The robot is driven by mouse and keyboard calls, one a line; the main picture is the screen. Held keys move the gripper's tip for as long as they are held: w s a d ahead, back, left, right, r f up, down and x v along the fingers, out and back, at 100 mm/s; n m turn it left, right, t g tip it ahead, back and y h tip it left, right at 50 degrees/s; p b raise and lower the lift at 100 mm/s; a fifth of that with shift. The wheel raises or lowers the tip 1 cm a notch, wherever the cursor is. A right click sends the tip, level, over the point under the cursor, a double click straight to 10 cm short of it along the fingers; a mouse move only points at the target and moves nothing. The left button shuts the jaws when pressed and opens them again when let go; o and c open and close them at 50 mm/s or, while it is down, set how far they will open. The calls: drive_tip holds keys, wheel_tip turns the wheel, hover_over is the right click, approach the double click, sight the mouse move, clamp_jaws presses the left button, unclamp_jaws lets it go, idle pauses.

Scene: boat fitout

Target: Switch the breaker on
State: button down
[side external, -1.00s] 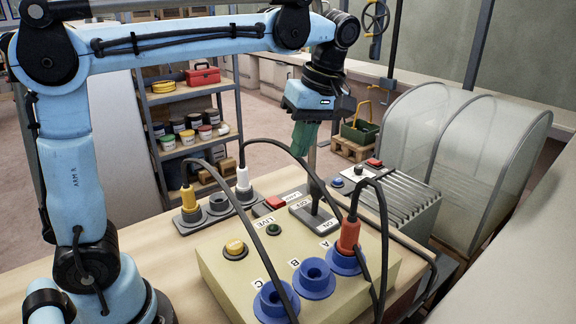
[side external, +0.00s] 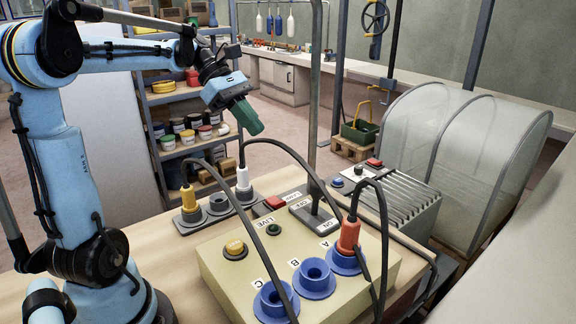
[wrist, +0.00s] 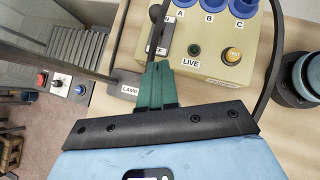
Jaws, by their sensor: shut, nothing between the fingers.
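The breaker (side external: 301,211) is a grey plate with OFF and ON labels and a short black lever, on top of a beige box (side external: 228,264). The lever stands up near the middle of the plate; I cannot tell which label it leans to. The breaker plate also shows in the wrist view (wrist: 153,42), partly behind my fingers. The LIVE lamp (side external: 273,229) looks dark green. My gripper (side external: 255,129), with green fingers, is shut and empty. It hangs in the air, above and to the left of the breaker, apart from it.
An orange plug (side external: 349,236) sits in blue socket A; sockets B (side external: 314,275) and C are empty. Dark cables arch over the box. A yellow button (side external: 235,248) is on the box. A grey strip (side external: 219,205) holds white and yellow plugs. A ribbed grey unit (side external: 400,210) stands right.

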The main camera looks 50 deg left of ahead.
sight(311, 185)
drive_tip(key=x, duration=1.3)
drive_tip(key=shift+d+r, duration=0.3)
drive_tip(key=shift+d, duration=0.15)
drive_tip(key=shift+w+d, duration=0.3)
drive_tip(key=shift+d, duration=0.2)
drive_tip(key=shift+d, duration=0.1)
drive_tip(key=shift+d+r+y, duration=0.25)
drive_tip(key=shift+d+y, duration=0.7)
drive_tip(key=shift+y, duration=0.05)
drive_tip(key=d+y, duration=0.2)
drive_tip(key=y, duration=0.1)
drive_tip(key=shift+d+m, duration=0.4)
drive_tip(key=shift+d+f, duration=0.1)
drive_tip(key=shift+d, duration=0.35)
